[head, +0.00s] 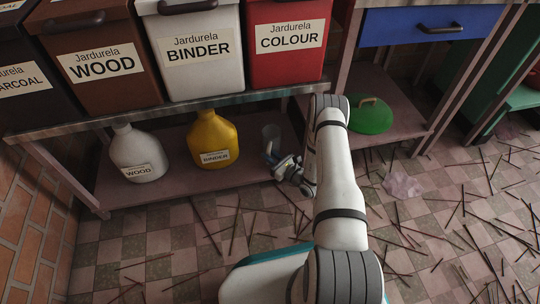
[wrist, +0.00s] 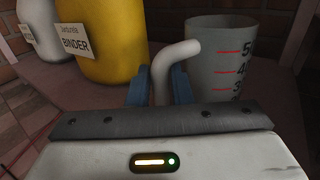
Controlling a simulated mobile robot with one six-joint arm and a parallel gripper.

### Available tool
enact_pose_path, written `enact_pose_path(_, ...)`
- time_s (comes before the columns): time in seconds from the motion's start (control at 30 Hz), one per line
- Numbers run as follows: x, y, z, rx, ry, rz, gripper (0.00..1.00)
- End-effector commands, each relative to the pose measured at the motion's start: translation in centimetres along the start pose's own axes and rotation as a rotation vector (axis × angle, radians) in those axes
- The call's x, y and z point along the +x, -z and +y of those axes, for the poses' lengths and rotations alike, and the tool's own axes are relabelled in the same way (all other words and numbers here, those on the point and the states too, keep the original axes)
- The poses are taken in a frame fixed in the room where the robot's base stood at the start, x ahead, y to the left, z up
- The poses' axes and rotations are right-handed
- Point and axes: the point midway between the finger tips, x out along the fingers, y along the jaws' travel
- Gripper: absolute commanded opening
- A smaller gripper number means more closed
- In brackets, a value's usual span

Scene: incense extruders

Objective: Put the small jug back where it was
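The small jug (head: 270,134) is a grey, see-through measuring cup over the lower shelf, to the right of the yellow container. In the wrist view the jug (wrist: 222,60) shows red marks and numbers on its wall, with its pale curved handle (wrist: 168,62) on the left. My gripper (head: 272,152) reaches in low at the shelf's front. In the wrist view its blue fingers (wrist: 160,88) sit close on both sides of the handle, shut on it. The jug looks upright. Its base is hidden, so I cannot tell whether it touches the shelf.
A yellow BINDER container (head: 212,138) and a white WOOD container (head: 137,152) stand left of the jug on the lower shelf (head: 180,185). Labelled bins, such as the red COLOUR bin (head: 287,40), stand above. A green round object (head: 371,115) is to the right. Sticks litter the floor.

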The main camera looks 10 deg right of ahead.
Motion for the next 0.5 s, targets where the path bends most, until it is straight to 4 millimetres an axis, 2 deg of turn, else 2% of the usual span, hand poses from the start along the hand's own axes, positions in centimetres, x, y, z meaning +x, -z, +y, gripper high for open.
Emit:
enact_pose_path(0.03, 0.00, -0.05, -0.03, 0.000, 0.000, 0.000, 0.23)
enact_pose_path(0.2, -0.01, -0.05, -0.05, 0.000, 0.001, 0.000, 0.37)
enact_pose_path(0.5, -0.02, -0.41, -0.09, -0.001, 0.001, -0.001, 0.37)
